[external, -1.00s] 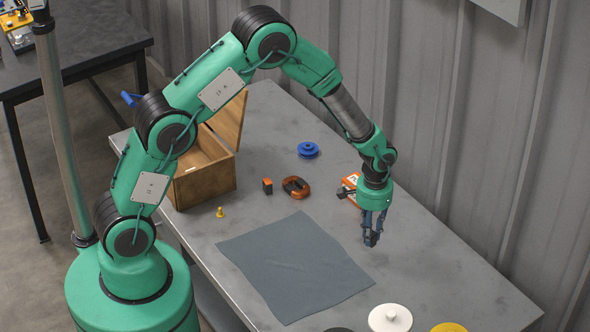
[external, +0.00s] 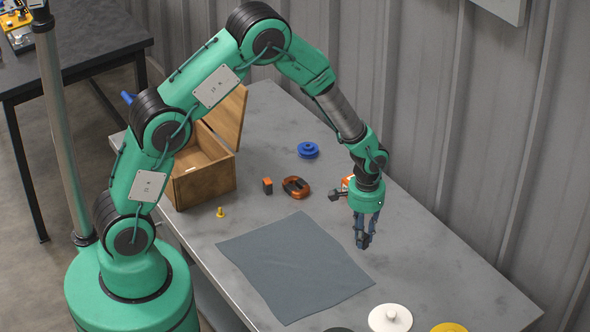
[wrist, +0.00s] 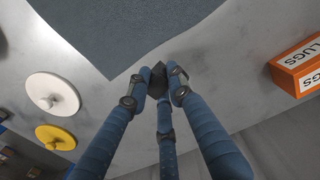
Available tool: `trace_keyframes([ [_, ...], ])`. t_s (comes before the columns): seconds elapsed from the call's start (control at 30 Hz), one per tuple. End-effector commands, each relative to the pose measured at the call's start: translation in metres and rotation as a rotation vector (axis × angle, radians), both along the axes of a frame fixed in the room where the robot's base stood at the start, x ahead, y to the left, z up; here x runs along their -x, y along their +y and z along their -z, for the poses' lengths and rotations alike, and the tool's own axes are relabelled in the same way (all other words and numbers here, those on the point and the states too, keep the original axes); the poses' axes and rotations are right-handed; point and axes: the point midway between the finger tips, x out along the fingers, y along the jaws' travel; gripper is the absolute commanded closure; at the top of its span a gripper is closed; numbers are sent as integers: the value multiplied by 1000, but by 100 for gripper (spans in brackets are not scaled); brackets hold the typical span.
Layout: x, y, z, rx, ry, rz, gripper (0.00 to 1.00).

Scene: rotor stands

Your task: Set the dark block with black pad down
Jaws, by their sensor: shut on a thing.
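I cannot tell whether the block touches the table.
The grey cloth (external: 290,265) lies flat on the table. A white disc (external: 390,318) and a yellow disc (external: 449,327) are at the front. An orange LUGS box (wrist: 298,66) is beside my gripper. A wooden box (external: 205,180), orange-black ring (external: 296,187) and blue disc (external: 308,150) stand farther back.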

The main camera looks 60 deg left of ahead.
Motion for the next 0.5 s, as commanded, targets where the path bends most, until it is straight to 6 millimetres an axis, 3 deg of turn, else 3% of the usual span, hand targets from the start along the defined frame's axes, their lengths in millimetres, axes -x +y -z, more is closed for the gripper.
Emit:
trace_keyframes([
  [0.27,-4,-22,0,0,0,25,100],
  [0.5,-11,-79,0,1,-1,84,100],
])
